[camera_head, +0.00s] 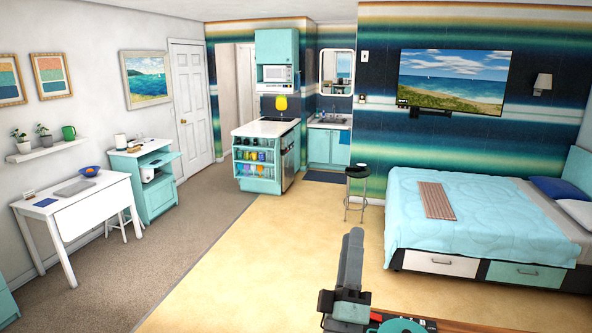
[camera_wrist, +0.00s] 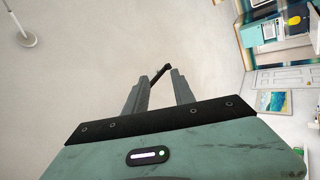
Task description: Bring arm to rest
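My gripper (camera_head: 353,240) shows at the bottom of the head view, right of centre, with its grey fingers pointing up. From this side the fingers overlap, so their gap is hidden there. In the wrist view my gripper (camera_wrist: 161,76) points toward the pale ceiling, and its two grey fingers stand apart. A small dark bar shows between or beyond the fingertips; I cannot tell what it is or how far away. I see nothing clearly gripped.
The wooden floor (camera_head: 250,260) ahead is clear. A bed (camera_head: 470,215) stands right, a black stool (camera_head: 357,185) ahead, and a kitchen island (camera_head: 262,155) beyond. A white table (camera_head: 85,210) and teal cabinet (camera_head: 160,195) line the left wall. A ceiling lamp (camera_wrist: 28,38) shows in the wrist view.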

